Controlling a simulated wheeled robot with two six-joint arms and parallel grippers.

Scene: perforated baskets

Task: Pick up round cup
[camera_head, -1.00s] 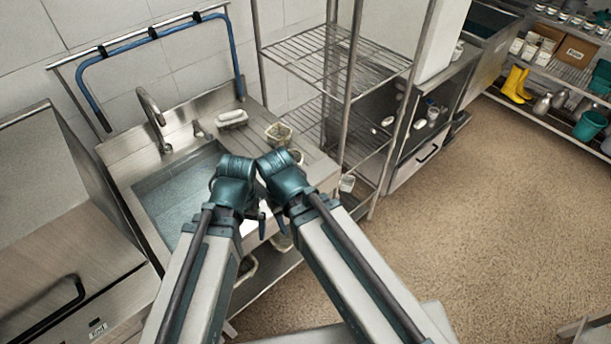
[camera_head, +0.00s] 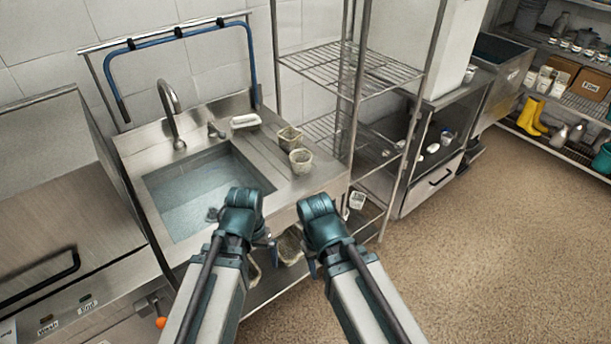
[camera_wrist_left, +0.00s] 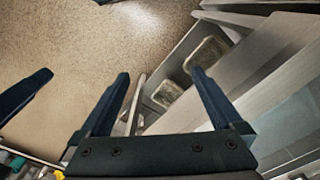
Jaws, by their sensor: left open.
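A round, pale perforated cup (camera_head: 301,161) stands upright on the steel counter, to the right of the sink. A squarer basket (camera_head: 289,138) stands just behind it. My left gripper (camera_head: 268,243) is in front of the sink edge, below and left of the round cup and apart from it. In the left wrist view, the left gripper (camera_wrist_left: 160,76) has its two fingers spread with nothing held between them. My right gripper (camera_head: 311,267) is in front of the counter, nearer to me than the cup; its jaw opening is not clear.
The sink (camera_head: 205,185) has a tap at its back. A white dish (camera_head: 245,121) lies on the counter behind the baskets. A wire rack (camera_head: 350,70) stands to the right. More baskets (camera_wrist_left: 207,55) sit under the counter. The floor (camera_head: 480,240) at right is open.

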